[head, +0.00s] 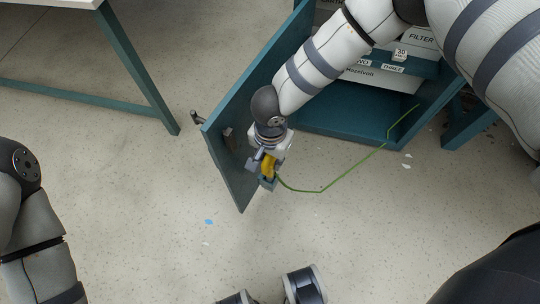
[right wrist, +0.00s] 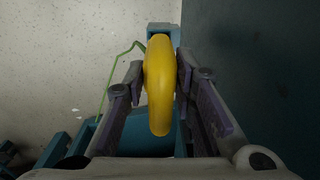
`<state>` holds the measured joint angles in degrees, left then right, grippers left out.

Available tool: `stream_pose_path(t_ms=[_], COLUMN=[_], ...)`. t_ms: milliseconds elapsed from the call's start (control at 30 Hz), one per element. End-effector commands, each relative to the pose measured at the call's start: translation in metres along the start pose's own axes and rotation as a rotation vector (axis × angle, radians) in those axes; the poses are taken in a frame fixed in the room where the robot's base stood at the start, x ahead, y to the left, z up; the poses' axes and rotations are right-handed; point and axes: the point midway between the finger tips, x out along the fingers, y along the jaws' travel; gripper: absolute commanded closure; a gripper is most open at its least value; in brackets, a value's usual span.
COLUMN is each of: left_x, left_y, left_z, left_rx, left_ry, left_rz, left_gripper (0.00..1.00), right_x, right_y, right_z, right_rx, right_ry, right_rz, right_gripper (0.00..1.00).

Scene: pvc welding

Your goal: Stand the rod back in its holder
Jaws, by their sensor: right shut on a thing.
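My right gripper (head: 264,168) is beside the inner face of the open cabinet door. It is shut on a curved yellow piece (head: 268,166), which also shows between its two fingers in the right wrist view (right wrist: 159,85). A teal block (head: 267,184) sits at the far end of the yellow piece. A thin green line (head: 345,177), bent in places, runs from near the gripper to the cabinet. I cannot tell whether the green line or the yellow piece is the rod. No rod holder can be made out. My left gripper is not in view.
The teal door (head: 236,160) stands open close to my right gripper; the right wrist view shows a dark panel (right wrist: 255,70) at right. The teal cabinet (head: 350,123) holds labelled boxes. A table with teal legs (head: 140,70) is at upper left. Open floor lies below the door.

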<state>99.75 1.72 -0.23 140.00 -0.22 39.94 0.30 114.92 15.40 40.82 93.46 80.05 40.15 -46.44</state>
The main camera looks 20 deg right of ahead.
Motion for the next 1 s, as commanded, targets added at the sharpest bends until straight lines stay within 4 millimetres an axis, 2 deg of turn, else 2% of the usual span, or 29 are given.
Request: stream_pose_path(t_ms=[800,833,900,933,1000], left_x=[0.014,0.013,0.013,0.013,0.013], left_y=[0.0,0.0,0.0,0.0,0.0], left_z=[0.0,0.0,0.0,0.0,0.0], left_rx=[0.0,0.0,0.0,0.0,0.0], left_ry=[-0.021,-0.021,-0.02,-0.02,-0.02], left_rz=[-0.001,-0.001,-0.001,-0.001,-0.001], left_gripper=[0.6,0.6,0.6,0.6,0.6], right_x=[0.021,0.021,0.02,0.02,0.02], right_y=[0.0,0.0,0.0,0.0,0.0], right_z=[0.0,0.0,0.0,0.0,0.0], right_rx=[-0.001,-0.001,-0.001,-0.001,0.0], right_ry=[0.0,0.0,0.001,0.001,0.0], right_rz=[-0.001,-0.001,-0.001,-0.001,-0.001], right_gripper=[1.0,0.71,0.55,0.52,0.52])
